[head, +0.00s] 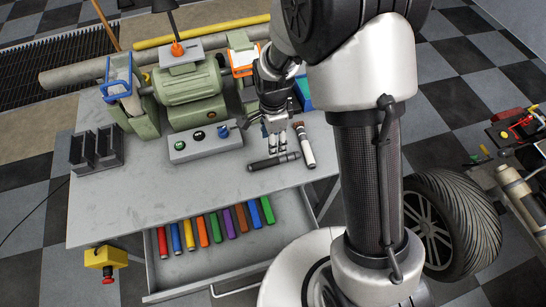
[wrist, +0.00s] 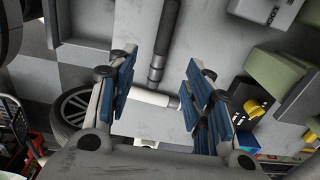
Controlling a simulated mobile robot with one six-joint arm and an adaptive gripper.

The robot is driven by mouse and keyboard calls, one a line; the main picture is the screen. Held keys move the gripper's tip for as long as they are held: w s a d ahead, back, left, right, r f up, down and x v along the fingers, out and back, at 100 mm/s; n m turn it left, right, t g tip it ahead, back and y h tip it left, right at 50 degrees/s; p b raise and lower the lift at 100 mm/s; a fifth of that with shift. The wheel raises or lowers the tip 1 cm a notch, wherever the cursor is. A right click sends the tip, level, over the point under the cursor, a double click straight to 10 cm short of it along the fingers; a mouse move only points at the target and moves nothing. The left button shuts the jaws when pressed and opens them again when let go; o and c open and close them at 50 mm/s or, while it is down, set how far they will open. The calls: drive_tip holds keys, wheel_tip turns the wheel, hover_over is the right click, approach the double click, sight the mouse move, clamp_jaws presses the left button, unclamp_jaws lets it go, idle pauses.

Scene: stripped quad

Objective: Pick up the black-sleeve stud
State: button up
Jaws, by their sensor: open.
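A dark rod with a black sleeve (head: 274,161), which looks like the black-sleeve stud, lies on the grey bench near its front right. In the wrist view the dark rod (wrist: 163,42) runs up the picture from between the fingers. A white rod with a dark end (head: 305,147) lies close beside it; its white body also shows across the finger gap in the wrist view (wrist: 148,97). My gripper (head: 275,136) is open and empty, with its fingers above the rods. The blue-padded fingers in the wrist view (wrist: 160,72) partly hide the white rod's ends.
A switch box (head: 206,143) and a green bench grinder (head: 190,92) stand left of my gripper. Black bins (head: 96,150) sit at the bench's left. An open drawer (head: 215,260) below holds several coloured sticks. A wheel (head: 450,222) stands on the right. The bench's left front is clear.

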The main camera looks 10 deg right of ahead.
drive_tip(key=b, duration=0.2)
hover_over(273, 160)
drive_tip(key=f, duration=0.8)
drive_tip(key=shift+s, duration=0.2)
drive_tip(key=f, duration=0.1)
drive_tip(key=f+b, duration=0.1)
drive_tip(key=f, duration=0.1)
drive_tip(key=f+b, duration=0.1)
drive_tip(key=shift+w+f, duration=0.25)
clamp_jaws()
